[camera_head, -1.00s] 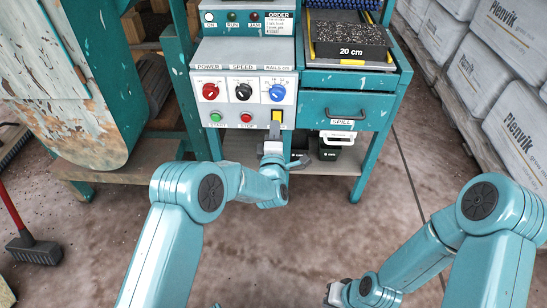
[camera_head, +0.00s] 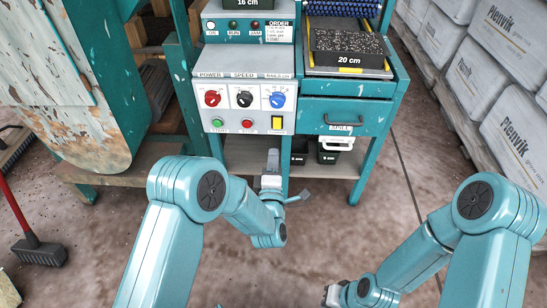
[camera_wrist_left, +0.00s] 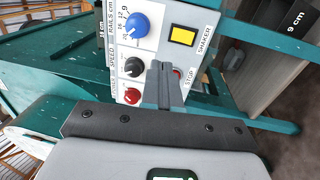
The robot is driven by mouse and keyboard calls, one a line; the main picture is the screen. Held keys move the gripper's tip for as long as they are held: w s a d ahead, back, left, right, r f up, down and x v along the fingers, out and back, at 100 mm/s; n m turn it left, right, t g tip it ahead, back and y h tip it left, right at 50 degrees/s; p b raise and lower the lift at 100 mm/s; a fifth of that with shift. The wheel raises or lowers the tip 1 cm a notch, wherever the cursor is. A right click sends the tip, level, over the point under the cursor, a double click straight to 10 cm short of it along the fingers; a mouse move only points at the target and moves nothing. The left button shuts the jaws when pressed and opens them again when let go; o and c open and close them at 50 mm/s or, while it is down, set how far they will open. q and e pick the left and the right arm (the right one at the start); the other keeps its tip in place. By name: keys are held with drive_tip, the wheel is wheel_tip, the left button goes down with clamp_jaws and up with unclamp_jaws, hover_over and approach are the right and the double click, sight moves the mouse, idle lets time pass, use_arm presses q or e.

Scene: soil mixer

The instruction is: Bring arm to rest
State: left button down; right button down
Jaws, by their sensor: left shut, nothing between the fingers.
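My left gripper (camera_head: 272,162) is in front of and below the control panel (camera_head: 244,85) in the head view, apart from it. Its fingers are shut with nothing between them. In the left wrist view the shut fingers (camera_wrist_left: 160,85) stand in front of the panel and partly cover the red stop button (camera_wrist_left: 177,73). The yellow shaker switch (camera_head: 277,122) is lit-looking yellow and uncovered; it also shows in the left wrist view (camera_wrist_left: 183,36). My right gripper (camera_head: 333,296) is low near the bottom edge, and its fingers are too small to read.
Red (camera_head: 212,98), black (camera_head: 244,99) and blue (camera_head: 277,100) knobs sit on the panel. A 20 cm block (camera_head: 347,48) lies in the tray at right. A drawer (camera_head: 345,118) and a shelf (camera_head: 240,160) are below. Stacked bags (camera_head: 510,115) stand right. The floor (camera_head: 330,225) is clear.

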use_arm(q)
drive_tip(key=a+f+n+y, duration=0.2)
drive_tip(key=a+y, duration=0.1)
drive_tip(key=a, duration=0.6)
drive_tip(key=s+a+f+m+g+h, duration=0.1)
drive_tip(key=s+a+f+m+g, duration=0.2)
drive_tip(key=s+a+f+g, duration=0.4)
drive_tip(key=s+d+f+m+g+h, duration=0.35)
drive_tip(key=s+f+m+g, duration=0.3)
drive_tip(key=s, duration=0.55)
drive_tip(key=s+d+f+m+g+h, duration=0.3)
drive_tip(key=s+d+f+m+g, duration=0.25)
drive_tip(key=s, duration=0.65)
wheel_tip(320, 180, up, 31)
drive_tip(key=s+a+m+p, duration=0.1)
drive_tip(key=m+p, duration=0.2)
drive_tip(key=p, duration=2.8)
drive_tip(key=shift+f, duration=0.1)
